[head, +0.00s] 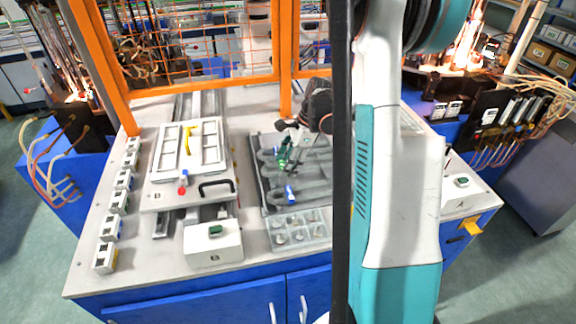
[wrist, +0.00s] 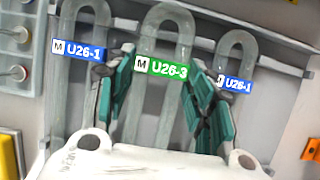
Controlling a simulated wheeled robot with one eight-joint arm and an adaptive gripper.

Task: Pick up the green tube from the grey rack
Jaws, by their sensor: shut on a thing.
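The green tube is a clear U-shaped glass tube with a green label reading U26-3 (wrist: 163,69). It lies between the teal pads of my gripper (wrist: 160,60), which is shut on it. In the head view the green label (head: 284,152) shows just below my gripper (head: 291,138). The tube is at the grey rack (head: 258,180); I cannot tell whether it is lifted clear. Its lower part in the wrist view is hidden by my gripper body.
Blue-labelled U-tubes lie at left (wrist: 84,50) and right (wrist: 235,84), close to my fingers. A grey tray with round pieces (head: 300,243) sits in front of the rack. A white framed plate (head: 170,160) and a white button box (head: 213,255) stand to the left.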

